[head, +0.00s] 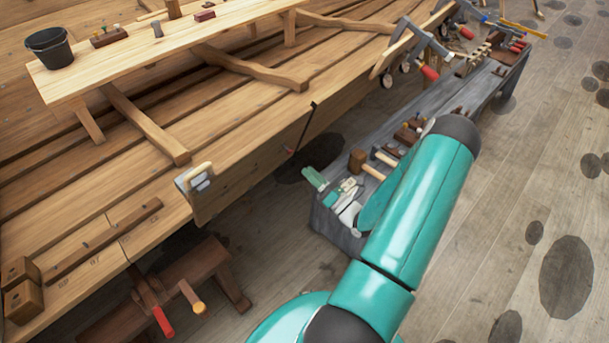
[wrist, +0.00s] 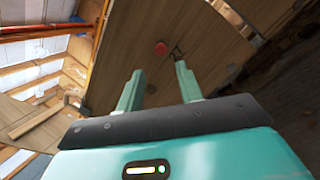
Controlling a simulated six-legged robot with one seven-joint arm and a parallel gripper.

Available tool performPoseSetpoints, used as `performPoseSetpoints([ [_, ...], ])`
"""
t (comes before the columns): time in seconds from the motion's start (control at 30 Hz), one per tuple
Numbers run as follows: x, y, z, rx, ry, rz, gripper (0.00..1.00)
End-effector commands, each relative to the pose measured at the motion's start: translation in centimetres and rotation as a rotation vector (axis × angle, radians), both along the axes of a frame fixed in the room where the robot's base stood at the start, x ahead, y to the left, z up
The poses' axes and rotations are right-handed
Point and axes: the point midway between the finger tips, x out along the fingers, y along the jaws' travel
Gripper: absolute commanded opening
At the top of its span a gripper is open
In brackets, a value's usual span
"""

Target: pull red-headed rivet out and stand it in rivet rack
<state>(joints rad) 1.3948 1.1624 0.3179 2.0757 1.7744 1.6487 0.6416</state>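In the wrist view the red rivet head (wrist: 161,48) shows as a red spot on the wooden planking, just beyond my fingertips. Its shank is not visible. My gripper (wrist: 158,80) is open, with its two teal fingers apart and nothing between them. The fingertips look short of the red head, which lies between their lines.
A grey tool trough (head: 335,228) with mallets and other tools runs beside the hull, partly behind my arm. A bench (head: 180,45) with a black bucket (head: 50,48) stands on the planks. Clamps hang along the hull edge. The floor at right is clear.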

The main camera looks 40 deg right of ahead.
Motion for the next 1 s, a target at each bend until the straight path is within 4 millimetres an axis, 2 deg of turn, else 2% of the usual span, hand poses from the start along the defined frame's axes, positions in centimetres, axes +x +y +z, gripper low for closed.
performPoseSetpoints([
  [0.27,1.0,-0.4,0.4,0.005,-0.002,-0.015,0.36],
  [0.8,6.6,0.3,2.4,0.004,-0.002,-0.008,0.36],
  [1.0,8.0,0.3,2.9,0.003,-0.001,-0.009,0.36],
])
